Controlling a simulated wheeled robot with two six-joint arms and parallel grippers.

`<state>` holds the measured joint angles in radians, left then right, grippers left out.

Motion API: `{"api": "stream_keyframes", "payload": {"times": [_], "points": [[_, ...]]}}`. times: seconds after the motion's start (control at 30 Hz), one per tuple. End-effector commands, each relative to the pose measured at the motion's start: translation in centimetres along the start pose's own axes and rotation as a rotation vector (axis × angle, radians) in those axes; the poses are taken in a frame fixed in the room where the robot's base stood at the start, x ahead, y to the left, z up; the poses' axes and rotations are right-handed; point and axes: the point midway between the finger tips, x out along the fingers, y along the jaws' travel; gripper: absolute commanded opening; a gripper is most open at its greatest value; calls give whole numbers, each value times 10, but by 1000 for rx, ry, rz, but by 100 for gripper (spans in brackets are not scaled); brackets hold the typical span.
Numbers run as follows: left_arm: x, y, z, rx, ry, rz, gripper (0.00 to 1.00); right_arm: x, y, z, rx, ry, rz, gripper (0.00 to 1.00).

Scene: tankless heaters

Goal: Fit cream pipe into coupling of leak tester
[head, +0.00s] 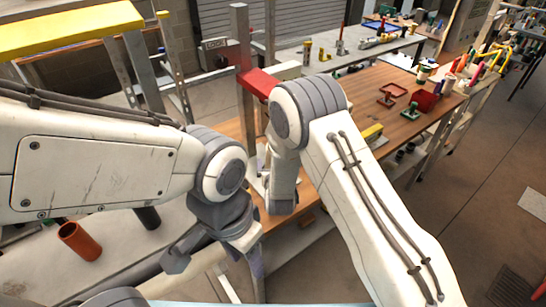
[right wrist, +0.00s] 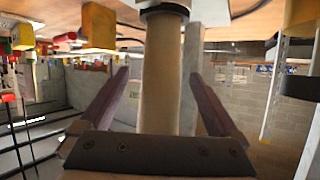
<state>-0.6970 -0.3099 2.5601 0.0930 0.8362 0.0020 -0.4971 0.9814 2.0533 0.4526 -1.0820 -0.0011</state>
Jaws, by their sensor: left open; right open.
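In the right wrist view a cream-tan pipe (right wrist: 163,80) runs upright in the picture between the two fingers of my right gripper (right wrist: 157,76). The fingers are spread, with a gap on each side of the pipe. One pipe end meets a dark ring on a white fitting (right wrist: 165,10), possibly the tester's coupling; how deep it sits cannot be told. The other end is hidden behind the gripper's palm. In the head view my right arm hides this pipe and fitting. My left gripper (head: 215,268) is open and empty at lower centre, apart from the pipe.
A metal post (head: 241,60) with a red block (head: 259,83) rises behind my arms.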

Motion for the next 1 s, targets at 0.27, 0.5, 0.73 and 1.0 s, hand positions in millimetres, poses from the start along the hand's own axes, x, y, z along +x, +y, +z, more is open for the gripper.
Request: {"api": "stream_keyframes", "payload": {"times": [0.27, 0.5, 0.73, 1.0], "points": [[-13, 1, -1, -1, 0, 0, 50, 25, -1, -1, -1, -2, 0, 96], [-12, 1, -1, -1, 0, 0, 50, 26, -1, 0, 0, -2, 0, 89], [-12, 1, -1, -1, 0, 0, 50, 26, -1, 0, 0, -2, 0, 1], [-11, 1, -1, -1, 0, 0, 50, 26, -1, -2, 0, 0, 0, 0]]}}
